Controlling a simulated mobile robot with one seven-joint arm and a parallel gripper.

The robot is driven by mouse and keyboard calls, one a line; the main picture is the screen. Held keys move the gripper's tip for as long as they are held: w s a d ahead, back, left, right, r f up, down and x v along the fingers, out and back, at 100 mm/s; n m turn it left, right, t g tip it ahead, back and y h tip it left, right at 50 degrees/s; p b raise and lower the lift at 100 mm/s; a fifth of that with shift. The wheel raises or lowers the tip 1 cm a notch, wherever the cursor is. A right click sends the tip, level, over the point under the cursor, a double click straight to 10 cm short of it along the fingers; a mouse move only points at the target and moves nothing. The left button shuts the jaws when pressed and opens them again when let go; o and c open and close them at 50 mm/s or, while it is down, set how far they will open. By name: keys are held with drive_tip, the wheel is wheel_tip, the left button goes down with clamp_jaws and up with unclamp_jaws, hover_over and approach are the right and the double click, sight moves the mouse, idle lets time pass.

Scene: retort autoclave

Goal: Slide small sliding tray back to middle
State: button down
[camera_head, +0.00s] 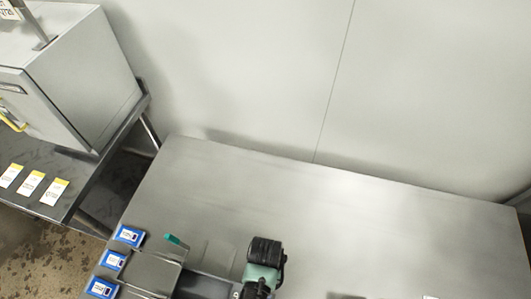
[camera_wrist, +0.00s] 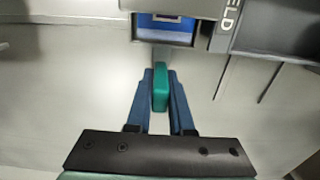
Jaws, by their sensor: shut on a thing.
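A small teal handle (camera_wrist: 160,92) stands upright between the two blue fingers of my gripper (camera_wrist: 161,78) in the wrist view. The fingers are shut on its sides. Its far end meets a grey metal part below a blue label (camera_wrist: 165,27). In the head view a small grey metal tray (camera_head: 153,270) lies at the lower left of the table, with a teal piece (camera_head: 175,240) at its upper right corner. My arm is to the right of it, and the fingertips cannot be made out there. The rest of the tray's slide is cut off by the frame.
Blue labels (camera_head: 130,236) stand in a column along the table's left edge. A grey cabinet (camera_head: 75,75) stands on a side bench with several yellow-and-white cards (camera_head: 31,184). A wall closes the back.

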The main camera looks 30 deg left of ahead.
idle(0.8)
drive_tip(key=w+d, duration=0.1)
drive_tip(key=d, duration=0.3)
drive_tip(key=w+d, duration=0.1)
drive_tip(key=d, duration=0.3)
drive_tip(key=w+d+p, duration=0.1)
drive_tip(key=d, duration=0.3)
drive_tip(key=shift+w, duration=0.3)
drive_tip(key=c, duration=0.8)
unclamp_jaws()
wheel_tip(320, 180, up, 13)
